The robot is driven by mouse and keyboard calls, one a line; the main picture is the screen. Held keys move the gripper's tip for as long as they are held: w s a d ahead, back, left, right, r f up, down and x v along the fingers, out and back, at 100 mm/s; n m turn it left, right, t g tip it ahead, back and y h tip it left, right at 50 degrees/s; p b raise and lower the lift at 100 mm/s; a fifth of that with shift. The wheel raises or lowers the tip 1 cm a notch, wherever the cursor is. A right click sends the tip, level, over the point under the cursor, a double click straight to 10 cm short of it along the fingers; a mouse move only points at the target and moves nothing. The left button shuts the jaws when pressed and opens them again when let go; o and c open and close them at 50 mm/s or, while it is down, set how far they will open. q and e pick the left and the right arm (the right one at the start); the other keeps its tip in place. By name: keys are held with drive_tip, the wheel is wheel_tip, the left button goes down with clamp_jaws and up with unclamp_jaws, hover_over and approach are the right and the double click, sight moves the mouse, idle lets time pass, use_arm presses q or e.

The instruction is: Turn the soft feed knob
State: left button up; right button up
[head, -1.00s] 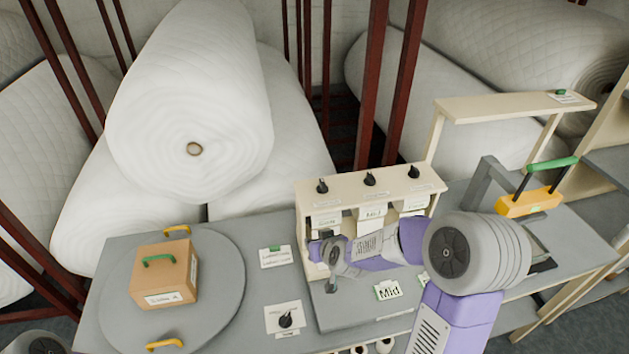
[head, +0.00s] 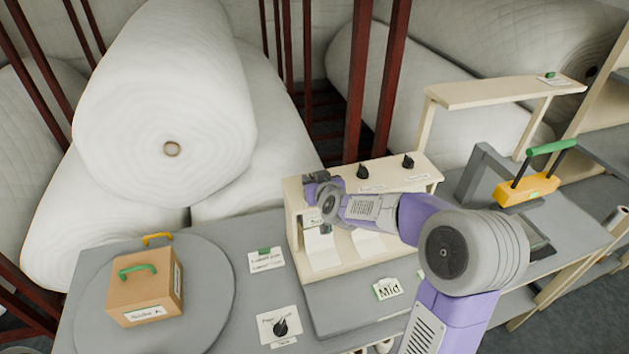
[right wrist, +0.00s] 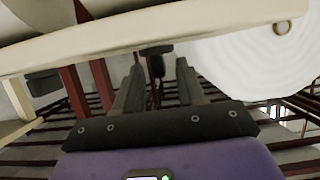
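The cream feed box (head: 432,176) stands on the grey table with a row of dark knobs on its top. The middle knob (head: 363,172) and the right knob (head: 408,161) show plainly. The left knob, above a card whose visible letters begin "So" (head: 314,221), is hidden by my right gripper (head: 316,179) in the head view. In the right wrist view my right gripper (right wrist: 157,78) has its two fingers apart, with a dark knob (right wrist: 155,63) in the gap between their tips. I cannot tell whether a finger touches it. My left gripper is not in view.
A turntable (head: 215,285) with an orange box (head: 145,287) is at the left. A dial plate (head: 279,326) and a "Mid" card (head: 388,289) lie in front. A yellow press with a green handle (head: 550,147) is at the right. Large wadding rolls (head: 165,100) stand behind.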

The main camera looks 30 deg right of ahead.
drive_tip(key=shift+w+f, duration=0.1)
drive_tip(key=shift+w, duration=0.15)
clamp_jaws()
